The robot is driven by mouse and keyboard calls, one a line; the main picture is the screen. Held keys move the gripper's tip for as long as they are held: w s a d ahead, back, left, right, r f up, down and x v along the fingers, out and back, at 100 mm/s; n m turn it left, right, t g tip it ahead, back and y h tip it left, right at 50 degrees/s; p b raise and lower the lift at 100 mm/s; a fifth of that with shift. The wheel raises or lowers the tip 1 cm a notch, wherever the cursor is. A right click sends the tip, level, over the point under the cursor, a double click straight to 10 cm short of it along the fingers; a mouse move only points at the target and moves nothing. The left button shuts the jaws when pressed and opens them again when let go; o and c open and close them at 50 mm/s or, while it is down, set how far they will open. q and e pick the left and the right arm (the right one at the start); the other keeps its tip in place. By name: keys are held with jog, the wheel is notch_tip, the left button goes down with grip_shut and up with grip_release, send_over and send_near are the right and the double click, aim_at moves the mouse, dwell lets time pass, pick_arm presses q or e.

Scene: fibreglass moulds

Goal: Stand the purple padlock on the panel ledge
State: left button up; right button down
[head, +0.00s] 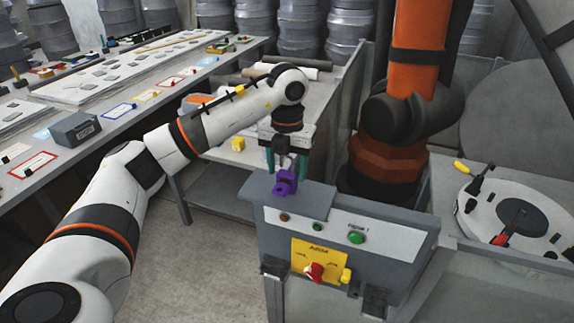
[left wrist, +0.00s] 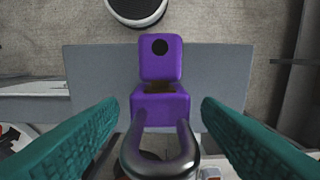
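The purple padlock (head: 287,178) is on the grey panel ledge (head: 318,193), its metal shackle up towards my left gripper. My left gripper (head: 286,172) is above the ledge, pointing down, with one teal finger on each side of the padlock. In the left wrist view the padlock (left wrist: 160,106) sits between the open fingers (left wrist: 160,120), with a clear gap on both sides. Its shackle (left wrist: 160,155) is nearest the camera, and a purple part with a dark round hole lies beyond the body over the ledge (left wrist: 95,75). My right gripper is not in view.
The panel front has buttons (head: 357,238) and a yellow plate with a red switch (head: 314,271). An orange robot arm (head: 388,165) stands behind the panel. A long workbench (head: 120,95) with tools and tags is at the left. A round white mould (head: 520,215) is at the right.

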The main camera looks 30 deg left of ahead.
pick_arm(q)
jog(key=shift+r, duration=0.4)
notch_tip(320, 180, up, 3)
jog(key=shift+b, duration=0.45)
notch_tip(320, 180, up, 8)
jog(key=shift+r+p, duration=0.25)
jog(key=shift+p, duration=0.45)
